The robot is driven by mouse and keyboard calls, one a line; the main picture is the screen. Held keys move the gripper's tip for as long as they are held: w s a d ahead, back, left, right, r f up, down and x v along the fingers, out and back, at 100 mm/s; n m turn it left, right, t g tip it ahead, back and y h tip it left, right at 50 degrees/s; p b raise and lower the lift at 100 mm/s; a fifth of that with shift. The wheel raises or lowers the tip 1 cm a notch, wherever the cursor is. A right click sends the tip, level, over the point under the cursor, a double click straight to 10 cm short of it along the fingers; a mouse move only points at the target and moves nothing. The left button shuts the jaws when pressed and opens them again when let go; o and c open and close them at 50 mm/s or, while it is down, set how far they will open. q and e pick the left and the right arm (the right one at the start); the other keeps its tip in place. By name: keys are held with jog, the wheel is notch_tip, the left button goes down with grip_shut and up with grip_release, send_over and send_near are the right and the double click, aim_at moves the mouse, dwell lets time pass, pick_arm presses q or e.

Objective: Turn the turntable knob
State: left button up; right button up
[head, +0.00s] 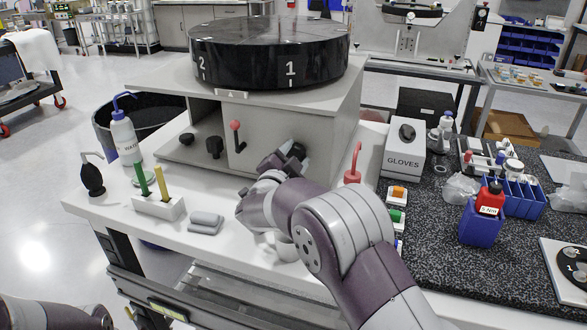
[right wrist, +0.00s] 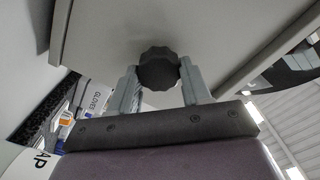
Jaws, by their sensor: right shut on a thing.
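The turntable (head: 272,55) is a large black disc, marked 2 and 1 on its rim, on top of a grey housing (head: 262,128). In the right wrist view a black, lobed knob (right wrist: 158,70) sits on the grey panel. My right gripper (right wrist: 160,84) is shut on this knob, with one finger on each side. In the head view my right gripper (head: 284,160) is at the front face of the housing, and it hides the knob there. Part of my left arm shows at the bottom left, its gripper out of frame.
A red-balled lever (head: 236,126) and a black knob (head: 214,147) stand left of my gripper. A red hooked piece (head: 353,163) and a GLOVES box (head: 402,152) are to the right. A pen block (head: 158,206) and grey pad (head: 206,222) lie at front left.

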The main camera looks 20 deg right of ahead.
jog(key=shift+f+m+b, duration=0.15)
jog(key=shift+m+b, duration=2.15)
jog(key=shift+b, duration=0.15)
jog(key=shift+f+m+b, duration=0.15)
jog(key=shift+m+b, duration=2.15)
jog(key=shift+b, duration=0.15)
jog(key=shift+f+m+b, duration=0.15)
jog(key=shift+m+b, duration=2.15)
jog(key=shift+b, duration=0.15)
jog(key=o, duration=1.1)
jog(key=shift+c, duration=0.2)
jog(key=shift+r, duration=0.1)
jog(key=v, duration=1.2)
jog(key=shift+s+a, duration=0.2)
jog(key=shift+s, duration=0.1)
